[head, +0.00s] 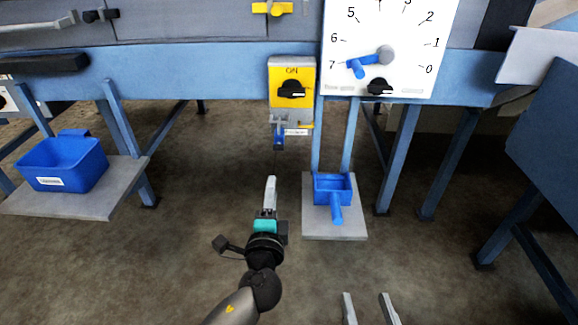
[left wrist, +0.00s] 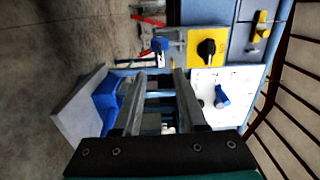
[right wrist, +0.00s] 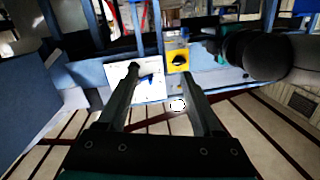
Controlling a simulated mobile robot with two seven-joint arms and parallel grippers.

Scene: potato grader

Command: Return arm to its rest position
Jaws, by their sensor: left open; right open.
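My left gripper (head: 270,182) is raised in front of the machine, below the yellow switch box, with nothing between its fingers. In the left wrist view its two fingers (left wrist: 158,76) stand apart. My right gripper (head: 368,297) shows only as two separated fingertips at the bottom edge of the head view. In the right wrist view its fingers (right wrist: 158,74) are spread and empty. Both grippers are apart from the machine.
A yellow switch box (head: 305,72) and a white dial panel (head: 350,70) with a blue pointer hang on the blue frame. A blue scoop (head: 336,214) rests on a low grey shelf (head: 320,232). A blue bin (head: 88,175) stands on the left shelf. Open floor lies between.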

